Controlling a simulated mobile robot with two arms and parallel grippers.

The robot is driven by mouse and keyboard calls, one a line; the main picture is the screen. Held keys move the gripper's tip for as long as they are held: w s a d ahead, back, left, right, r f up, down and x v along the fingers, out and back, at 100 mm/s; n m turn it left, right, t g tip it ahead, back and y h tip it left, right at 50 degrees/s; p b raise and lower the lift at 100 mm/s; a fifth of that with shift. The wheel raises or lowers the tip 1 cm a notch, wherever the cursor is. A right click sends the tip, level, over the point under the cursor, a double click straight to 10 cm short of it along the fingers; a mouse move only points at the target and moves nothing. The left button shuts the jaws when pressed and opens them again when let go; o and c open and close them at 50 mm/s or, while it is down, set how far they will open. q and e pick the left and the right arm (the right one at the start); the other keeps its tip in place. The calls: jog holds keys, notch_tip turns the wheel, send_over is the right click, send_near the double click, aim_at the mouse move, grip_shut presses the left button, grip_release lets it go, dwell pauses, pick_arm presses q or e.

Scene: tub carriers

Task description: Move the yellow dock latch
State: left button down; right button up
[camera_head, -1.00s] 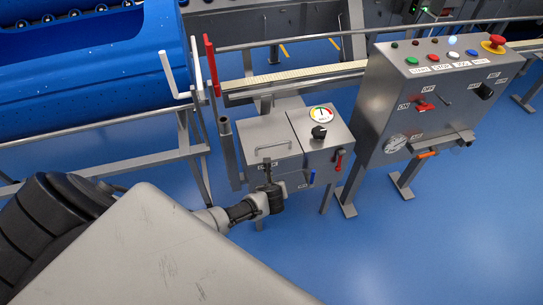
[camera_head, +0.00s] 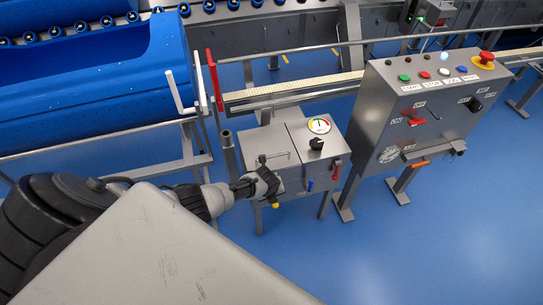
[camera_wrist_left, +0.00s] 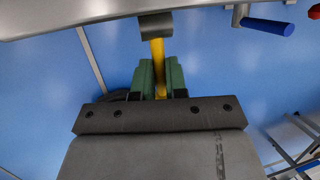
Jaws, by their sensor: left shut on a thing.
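The yellow dock latch (camera_wrist_left: 158,55) shows in the left wrist view as a yellow bar coming out of a dark grey sleeve at the box's lower edge. In the head view only its yellow end (camera_head: 275,205) shows, low beside my gripper. My left gripper (camera_wrist_left: 160,80) has its green fingers shut on the yellow bar, one on each side. In the head view my left gripper (camera_head: 268,184) is at the front lower edge of the small steel box (camera_head: 270,145), and its fingers are mostly hidden. My right gripper is not in view.
The box carries a gauge (camera_head: 318,125), a black knob (camera_head: 316,143), a red lever (camera_head: 337,169) and a blue handle (camera_head: 310,184). A button panel (camera_head: 380,95) stands right. A blue tub (camera_head: 90,95) lies left. The floor in front is clear.

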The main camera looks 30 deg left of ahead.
pick_arm(q)
jog(key=shift+r, duration=0.1)
dwell(0.3)
jog(key=c, duration=1.1)
grip_release()
jog(key=shift+c, duration=0.2)
jog(key=shift+r+p, duration=0.35)
jog(key=shift+r, duration=0.05)
jog(key=p+v, duration=0.4)
jog(key=v, duration=0.6)
jog(key=shift+a, duration=0.1)
